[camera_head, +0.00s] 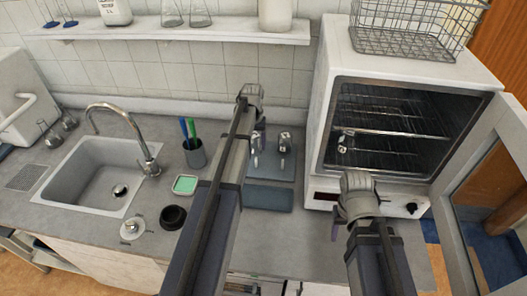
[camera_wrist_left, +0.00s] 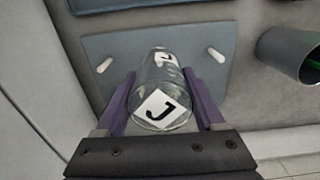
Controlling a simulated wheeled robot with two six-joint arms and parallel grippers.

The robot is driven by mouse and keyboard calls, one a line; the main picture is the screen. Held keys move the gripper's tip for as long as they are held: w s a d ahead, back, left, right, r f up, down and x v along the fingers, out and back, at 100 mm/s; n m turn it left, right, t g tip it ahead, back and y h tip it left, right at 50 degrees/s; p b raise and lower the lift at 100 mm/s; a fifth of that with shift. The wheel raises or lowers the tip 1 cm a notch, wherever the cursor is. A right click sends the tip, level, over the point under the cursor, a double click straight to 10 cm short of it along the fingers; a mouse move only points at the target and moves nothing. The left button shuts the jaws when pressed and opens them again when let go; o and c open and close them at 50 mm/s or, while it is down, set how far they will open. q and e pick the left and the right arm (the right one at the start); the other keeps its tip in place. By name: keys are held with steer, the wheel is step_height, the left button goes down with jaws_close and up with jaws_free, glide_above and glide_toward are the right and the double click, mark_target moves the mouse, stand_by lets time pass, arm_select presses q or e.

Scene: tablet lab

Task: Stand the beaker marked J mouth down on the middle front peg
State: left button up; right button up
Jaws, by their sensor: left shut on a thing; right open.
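The clear beaker marked J (camera_wrist_left: 161,85) is held between the purple fingers of my left gripper (camera_wrist_left: 158,75), which is shut on it. One J label faces the wrist camera on its near end; another shows farther along. The beaker is over the middle of the grey peg board (camera_wrist_left: 91,46), between two white pegs, left (camera_wrist_left: 104,65) and right (camera_wrist_left: 216,55) in the wrist view. It covers the middle peg's place; I cannot tell whether it touches a peg. In the head view my left arm partly hides the board (camera_head: 281,176). My right gripper (camera_head: 340,222) is open and empty by the oven.
A dark mat (camera_head: 268,198) lies in front of the board. A pen cup (camera_head: 195,154), a green-topped dish (camera_head: 185,185) and a black ring (camera_head: 173,217) are to the left, then the sink (camera_head: 95,170). The oven (camera_head: 322,120) stands at right, door open.

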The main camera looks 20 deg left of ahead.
arm_select(q)
steer(key=shift+w, duration=0.55)
arm_select(e)
steer(key=shift+w+d, duration=0.15)
steer(key=shift+d, duration=0.1)
arm_select(q)
step_height(320, 180, down, 9)
steer(key=b, duration=0.9)
arm_select(e)
step_height(320, 180, down, 9)
steer(key=shift+f, duration=0.1)
arm_select(q)
steer(key=shift+f+b, duration=0.4)
steer(key=shift+b, duration=0.1)
arm_select(e)
steer(key=shift+f, duration=0.35)
arm_select(q)
steer(key=o, duration=1.5)
steer(key=shift+r, duration=0.15)
arm_select(e)
steer(key=shift+r, duration=0.15)
